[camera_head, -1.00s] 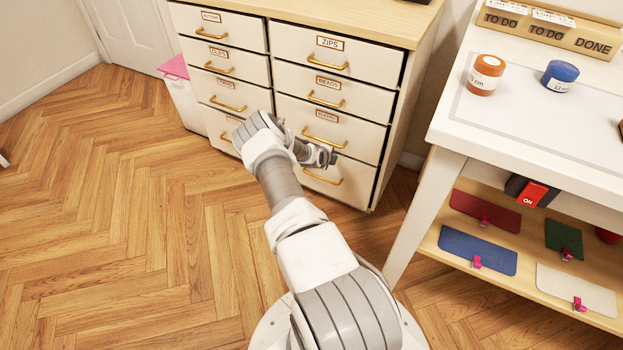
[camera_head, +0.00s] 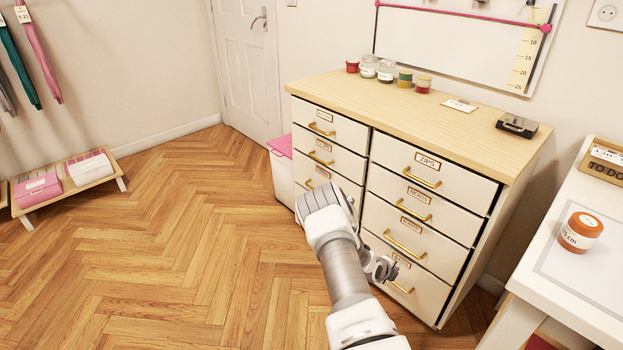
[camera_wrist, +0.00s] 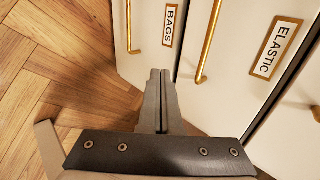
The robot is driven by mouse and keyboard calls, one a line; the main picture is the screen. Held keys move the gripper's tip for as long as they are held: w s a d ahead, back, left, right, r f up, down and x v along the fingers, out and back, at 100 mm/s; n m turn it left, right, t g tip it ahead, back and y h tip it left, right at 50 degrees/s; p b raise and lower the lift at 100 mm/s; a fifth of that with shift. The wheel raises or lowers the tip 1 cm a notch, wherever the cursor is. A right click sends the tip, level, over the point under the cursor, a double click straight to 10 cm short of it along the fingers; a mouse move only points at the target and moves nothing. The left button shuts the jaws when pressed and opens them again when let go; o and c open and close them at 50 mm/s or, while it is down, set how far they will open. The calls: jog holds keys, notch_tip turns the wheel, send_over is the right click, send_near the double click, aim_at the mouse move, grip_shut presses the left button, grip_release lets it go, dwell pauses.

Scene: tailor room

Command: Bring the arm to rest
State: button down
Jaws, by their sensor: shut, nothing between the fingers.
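My gripper (camera_head: 384,268) is at the end of my bent arm, in front of the lower drawers of the white drawer cabinet (camera_head: 449,297). In the wrist view my gripper (camera_wrist: 159,75) has its two fingers together with nothing between them. The fingertips point toward the cabinet's lower front, near the drawer labelled BAGS (camera_wrist: 150,25) and the drawer labelled ELASTIC (camera_wrist: 235,75). The fingers appear apart from the brass handles. My arm's elbow side covers part of the left drawer column in the head view.
A white table (camera_head: 560,290) with an orange-lidded jar (camera_head: 580,232) stands at the right. A pink-lidded bin (camera_head: 281,170) is left of the cabinet. Jars and a black box (camera_head: 517,125) sit on the cabinet top.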

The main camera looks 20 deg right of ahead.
jog(key=w+a+r+m+h, duration=0.1)
jog(key=w+a+r+m, duration=0.1)
jog(key=r+m, duration=0.8)
jog(key=w+a+r+m+h, duration=0.1)
jog(key=w+a+r+m, duration=0.3)
jog(key=r, duration=1.2)
jog(key=s+a+r+m+y, duration=0.2)
jog(key=s+a+r+m, duration=0.5)
jog(key=r+m, duration=0.25)
jog(key=s+a+r+m+y, duration=0.2)
jog(key=s+a+r+m, duration=0.55)
jog(key=r, duration=0.35)
jog(key=s+a+r+m+t+y, duration=0.3)
jog(key=s+a+m+y, duration=0.5)
jog(key=s+a, duration=0.8)
notch_tip(320, 180, up, 22)
jog(key=w+a+m+h+p, duration=0.1)
jog(key=a+p, duration=0.1)
jog(key=p, duration=1.9)
jog(key=shift+w+a+r+g, duration=0.15)
jog(key=shift+w+a+g, duration=0.05)
jog(key=shift+g, duration=0.1)
